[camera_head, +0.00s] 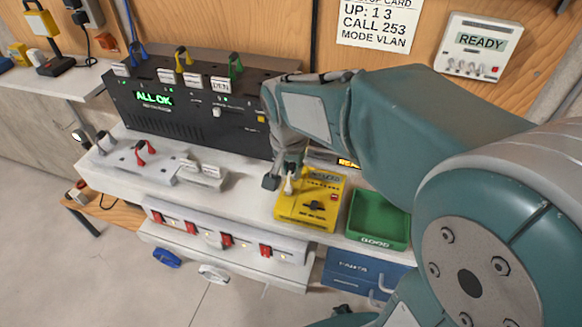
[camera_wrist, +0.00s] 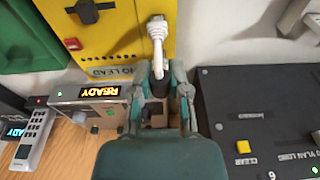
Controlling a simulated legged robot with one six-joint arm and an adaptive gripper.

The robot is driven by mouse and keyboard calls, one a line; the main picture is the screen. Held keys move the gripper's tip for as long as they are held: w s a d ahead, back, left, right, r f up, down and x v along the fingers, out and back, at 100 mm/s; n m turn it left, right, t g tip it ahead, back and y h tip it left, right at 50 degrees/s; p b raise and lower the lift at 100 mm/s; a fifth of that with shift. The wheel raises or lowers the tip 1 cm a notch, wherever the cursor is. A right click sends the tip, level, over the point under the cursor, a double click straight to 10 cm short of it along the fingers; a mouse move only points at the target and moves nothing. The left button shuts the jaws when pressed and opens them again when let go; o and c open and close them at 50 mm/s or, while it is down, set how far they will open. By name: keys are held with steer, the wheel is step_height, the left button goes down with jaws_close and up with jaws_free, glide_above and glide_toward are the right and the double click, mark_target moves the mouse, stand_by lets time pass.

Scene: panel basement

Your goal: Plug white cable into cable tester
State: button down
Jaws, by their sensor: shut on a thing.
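The yellow cable tester (camera_head: 323,183) lies on the white bench top in the head view. In the wrist view the tester (camera_wrist: 108,45) fills the top middle, and a label on its edge appears to read "NO LEAD". My gripper (camera_head: 282,183) is at the tester's left side, pointing down. In the wrist view my gripper (camera_wrist: 161,88) is shut on the white cable (camera_wrist: 157,38), whose pale plug end overlaps the tester's face. I cannot tell whether the plug is seated in a socket. The part between the fingers is dark and partly hidden.
A green tray (camera_head: 379,218) stands right of the tester. A black rack unit (camera_head: 190,105) reading "ALL OK" with short coloured cables is behind, left. My arm covers the right.

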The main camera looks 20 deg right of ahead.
steer(key=shift+f, duration=0.6)
stand_by(1.5)
steer(key=c, duration=0.5)
jaws_free()
steer(key=o, duration=0.4)
steer(key=shift+r, duration=0.15)
steer(key=shift+r, duration=3.6)
